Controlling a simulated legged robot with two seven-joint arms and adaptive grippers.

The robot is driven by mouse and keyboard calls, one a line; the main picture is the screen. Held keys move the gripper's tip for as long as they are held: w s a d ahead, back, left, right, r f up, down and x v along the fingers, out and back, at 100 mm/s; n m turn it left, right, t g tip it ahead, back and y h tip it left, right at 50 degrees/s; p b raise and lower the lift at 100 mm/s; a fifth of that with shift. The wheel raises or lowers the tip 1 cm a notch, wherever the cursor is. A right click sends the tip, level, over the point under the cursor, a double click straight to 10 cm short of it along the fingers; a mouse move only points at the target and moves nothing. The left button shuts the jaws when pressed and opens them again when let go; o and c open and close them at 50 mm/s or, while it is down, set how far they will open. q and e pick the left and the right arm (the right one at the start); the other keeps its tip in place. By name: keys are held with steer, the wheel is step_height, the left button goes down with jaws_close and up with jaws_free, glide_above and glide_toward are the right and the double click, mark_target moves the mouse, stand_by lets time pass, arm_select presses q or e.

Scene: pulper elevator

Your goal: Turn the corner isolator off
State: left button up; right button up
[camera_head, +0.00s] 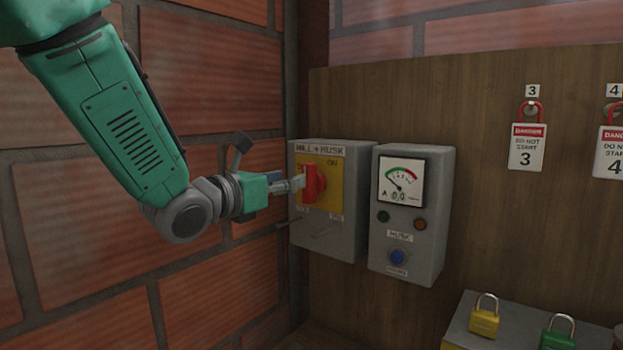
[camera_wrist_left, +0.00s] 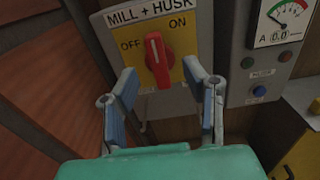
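The corner isolator is a grey box (camera_head: 348,222) labelled MILL + HUSK, with a yellow plate and a red rotary handle (camera_head: 315,184). In the left wrist view the handle (camera_wrist_left: 158,62) stands nearly upright, its top leaning slightly left, with OFF at its left and ON at its right. My left gripper (camera_head: 297,183) is at the handle from the left. In the left wrist view its two fingers (camera_wrist_left: 162,76) are apart, one on each side of the handle, with visible gaps, so it is open and grips nothing. My right gripper is not in view.
A grey meter box (camera_head: 432,230) with a dial and blue button stands right of the isolator. Danger tags (camera_head: 527,147) hang on the wooden board. Yellow (camera_head: 484,321) and green (camera_head: 556,338) padlocks sit on a box at lower right. A brick wall (camera_head: 215,85) is close at left.

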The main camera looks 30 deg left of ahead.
mark_target(308, 204)
arm_select(q)
steer(key=w, duration=0.2)
steer(key=w+p, duration=0.1)
steer(key=w, duration=0.2)
steer(key=w+p, duration=0.1)
steer(key=w, duration=0.1)
steer(key=shift+w+a+f, duration=0.2)
steer(key=shift+w+a, duration=0.1)
steer(key=shift+a, duration=0.05)
steer(key=shift+d+r, duration=0.15)
steer(key=shift+d, duration=0.05)
steer(key=shift+d, duration=0.1)
